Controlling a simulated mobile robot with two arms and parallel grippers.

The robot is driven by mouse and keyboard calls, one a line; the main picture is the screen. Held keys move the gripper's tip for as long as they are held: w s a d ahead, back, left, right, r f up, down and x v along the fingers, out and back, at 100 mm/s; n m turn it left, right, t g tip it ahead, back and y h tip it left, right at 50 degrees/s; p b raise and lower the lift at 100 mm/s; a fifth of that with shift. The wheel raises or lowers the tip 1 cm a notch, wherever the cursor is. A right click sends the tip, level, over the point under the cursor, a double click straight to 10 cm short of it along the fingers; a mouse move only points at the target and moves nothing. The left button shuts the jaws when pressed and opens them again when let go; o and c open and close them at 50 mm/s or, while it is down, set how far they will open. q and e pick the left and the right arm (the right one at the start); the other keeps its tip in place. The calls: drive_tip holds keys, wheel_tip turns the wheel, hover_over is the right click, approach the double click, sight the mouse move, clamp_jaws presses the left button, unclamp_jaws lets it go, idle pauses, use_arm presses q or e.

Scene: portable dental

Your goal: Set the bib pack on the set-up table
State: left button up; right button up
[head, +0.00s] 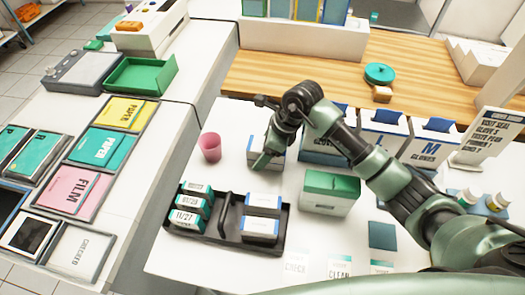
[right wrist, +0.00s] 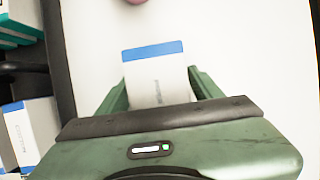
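A white bib pack with a blue end band (right wrist: 155,75) is between the two fingers of my right gripper (right wrist: 160,85). Both fingers appear to press its sides. In the head view my right gripper (head: 264,158) partly covers this pack (head: 276,153), which is at or just above the white set-up table (head: 180,265). I cannot tell whether it touches the table. Similar blue-and-white packs (head: 262,216) lie in the right side of a black tray (head: 235,245) on the table. My left gripper is not in view.
A pink cup (head: 210,147) stands left of the gripper. A green-topped box (head: 330,192) stands to the right, with glove boxes (head: 432,145) behind. The tray's left side holds teal-and-white boxes (head: 190,208). Bare table lies between cup and tray.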

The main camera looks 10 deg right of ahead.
idle(0.3)
drive_tip(key=shift+r, duration=0.25)
drive_tip(key=b+v, duration=0.1)
drive_tip(key=v, duration=1.1)
drive_tip(key=shift+d+f, duration=0.1)
drive_tip(key=shift+f, duration=0.1)
